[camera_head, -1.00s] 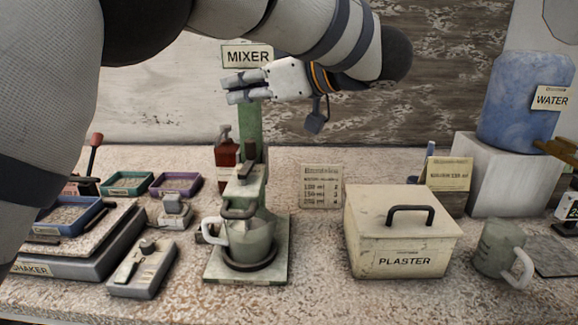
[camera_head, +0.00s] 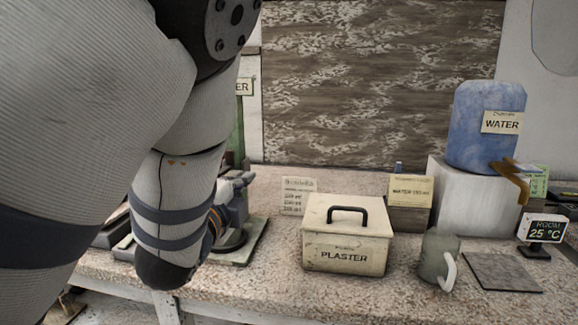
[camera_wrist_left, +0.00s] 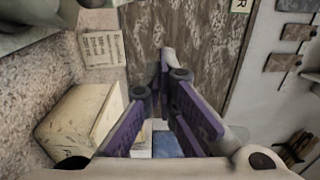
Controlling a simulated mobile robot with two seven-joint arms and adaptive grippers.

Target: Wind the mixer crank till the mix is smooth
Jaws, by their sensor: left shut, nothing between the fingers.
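The green mixer (camera_head: 238,143) is mostly behind my left arm in the head view. Part of its column, its base plate (camera_head: 250,246) and the end of its sign (camera_head: 244,87) show. Its crank and the cup that stood on it are hidden, so the mix cannot be seen. My left gripper (camera_head: 243,181) is low in front of the mixer column, partly behind my own forearm, its fingers pointing right. It is shut and empty. Its purple finger pads (camera_wrist_left: 165,75) fill the middle of the left wrist view. My right gripper is not in view.
The lidded plaster box (camera_head: 345,250) stands right of the mixer, with a recipe card (camera_head: 298,196) behind. A grey-green mug (camera_head: 440,258), blue water container (camera_head: 487,125) on a white block, and room display (camera_head: 543,232) are farther right. Bare counter lies before the box.

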